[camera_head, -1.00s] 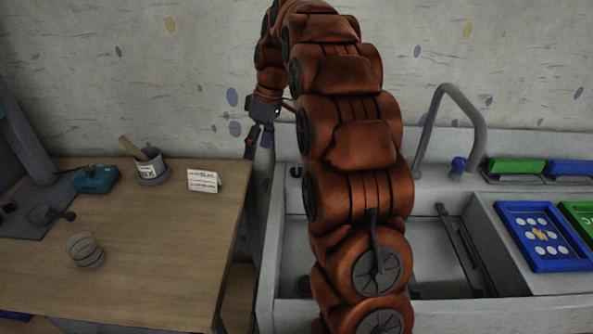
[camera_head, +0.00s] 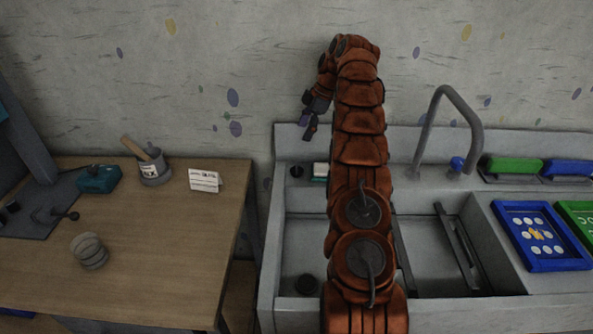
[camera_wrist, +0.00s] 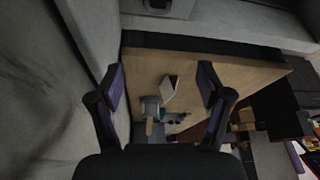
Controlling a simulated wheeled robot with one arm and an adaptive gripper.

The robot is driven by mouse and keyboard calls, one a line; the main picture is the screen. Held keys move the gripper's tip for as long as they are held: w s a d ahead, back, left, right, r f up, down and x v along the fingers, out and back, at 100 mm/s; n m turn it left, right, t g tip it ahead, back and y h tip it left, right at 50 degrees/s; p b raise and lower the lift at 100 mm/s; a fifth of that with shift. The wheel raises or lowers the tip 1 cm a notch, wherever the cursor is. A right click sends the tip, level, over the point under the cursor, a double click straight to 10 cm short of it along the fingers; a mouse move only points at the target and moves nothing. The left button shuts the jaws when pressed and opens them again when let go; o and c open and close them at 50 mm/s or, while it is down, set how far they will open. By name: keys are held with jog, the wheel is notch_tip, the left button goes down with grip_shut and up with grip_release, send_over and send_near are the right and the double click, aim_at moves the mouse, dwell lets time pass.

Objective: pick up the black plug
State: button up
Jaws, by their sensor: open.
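A small black plug (camera_head: 297,171) stands on the back left ledge of the grey sink (camera_head: 268,262). My gripper (camera_head: 311,130) hangs above that ledge, clearly higher than the plug and a little to its right. In the wrist view my gripper (camera_wrist: 162,70) has its two purple-tipped fingers wide apart with nothing between them. A dark object at the top edge of the wrist view (camera_wrist: 157,4) may be the plug, but it is cut off. A dark round drain (camera_head: 306,284) shows in the left basin floor.
A white-and-green block (camera_head: 320,171) sits right of the plug. A grey tap (camera_head: 440,95) rises behind the sink. The wooden table (camera_head: 160,255) at left holds a card (camera_head: 204,181), a pot (camera_head: 153,168) and a teal box (camera_head: 98,179). The wall is close behind.

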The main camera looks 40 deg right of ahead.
jog(key=b, duration=0.5)
send_near(297, 168)
jog(key=shift+w+f, duration=1)
jog(key=shift+f, duration=0.65)
jog(key=shift+d+p+x, duration=0.15)
jog(key=shift+p+x, duration=0.4)
jog(key=shift+x, duration=1.25)
jog(key=shift+d+p+x, duration=0.2)
jog(key=shift+p+x, duration=0.35)
jog(key=shift+x, duration=1.3)
jog(key=c, duration=1.2)
jog(key=shift+c, duration=0.2)
